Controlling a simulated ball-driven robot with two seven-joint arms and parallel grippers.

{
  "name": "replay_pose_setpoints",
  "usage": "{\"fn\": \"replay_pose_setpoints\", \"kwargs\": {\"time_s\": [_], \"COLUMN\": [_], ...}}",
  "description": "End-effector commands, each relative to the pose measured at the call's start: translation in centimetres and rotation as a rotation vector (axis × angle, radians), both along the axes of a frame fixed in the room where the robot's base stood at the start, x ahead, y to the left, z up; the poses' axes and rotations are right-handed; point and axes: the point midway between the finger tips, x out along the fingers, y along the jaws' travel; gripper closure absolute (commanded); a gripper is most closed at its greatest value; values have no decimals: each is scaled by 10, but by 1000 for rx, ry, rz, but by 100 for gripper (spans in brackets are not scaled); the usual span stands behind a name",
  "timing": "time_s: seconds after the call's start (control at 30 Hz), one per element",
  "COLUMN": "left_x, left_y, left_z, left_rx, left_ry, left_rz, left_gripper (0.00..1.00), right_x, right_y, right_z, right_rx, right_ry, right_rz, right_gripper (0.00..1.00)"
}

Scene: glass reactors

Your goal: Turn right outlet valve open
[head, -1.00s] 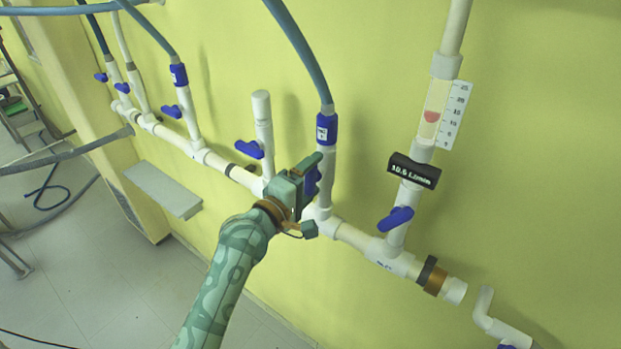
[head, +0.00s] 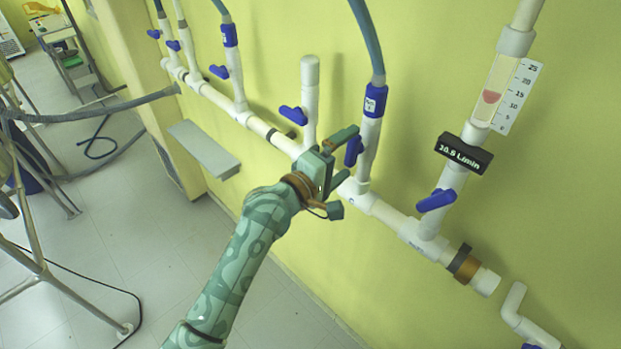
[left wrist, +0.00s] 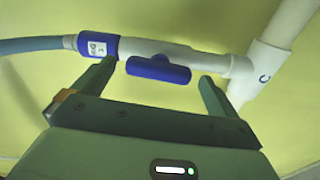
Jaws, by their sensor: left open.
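A blue valve handle (head: 353,151) sits on the white vertical pipe (head: 368,153) below a hose with a labelled blue collar (head: 375,100). In the left wrist view the handle (left wrist: 158,69) lies lengthwise along its pipe. My left gripper (head: 350,152) is open in front of this handle, with one finger above and one below it. In the left wrist view my fingertips (left wrist: 156,72) stand at either end of the handle, and I see no grip on it. Contact is hard to tell. My right gripper is not in view.
Other blue handles sit on the pipe to the left (head: 293,115) and under the flow display (head: 436,200). A white manifold pipe (head: 400,222) runs along the yellow wall. A grey ledge (head: 204,150) juts out at left. The floor below is clear.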

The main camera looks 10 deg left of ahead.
Motion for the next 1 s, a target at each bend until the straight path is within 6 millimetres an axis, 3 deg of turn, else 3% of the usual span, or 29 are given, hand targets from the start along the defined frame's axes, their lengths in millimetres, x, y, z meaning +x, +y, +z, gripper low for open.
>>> {"fn": "replay_pose_setpoints", "kwargs": {"time_s": [0.3,0.5,1.0], "left_x": [-70,-98,-107], "left_y": [51,72,78], "left_z": [-4,-3,-1], "left_rx": [5,3,1], "left_ry": [1,3,2], "left_rz": [0,0,0], "left_gripper": [2,2,2], "right_x": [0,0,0], "right_y": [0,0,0], "right_z": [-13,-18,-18], "right_rx": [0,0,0], "right_ry": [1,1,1], "right_rz": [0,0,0], "right_gripper": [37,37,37]}}
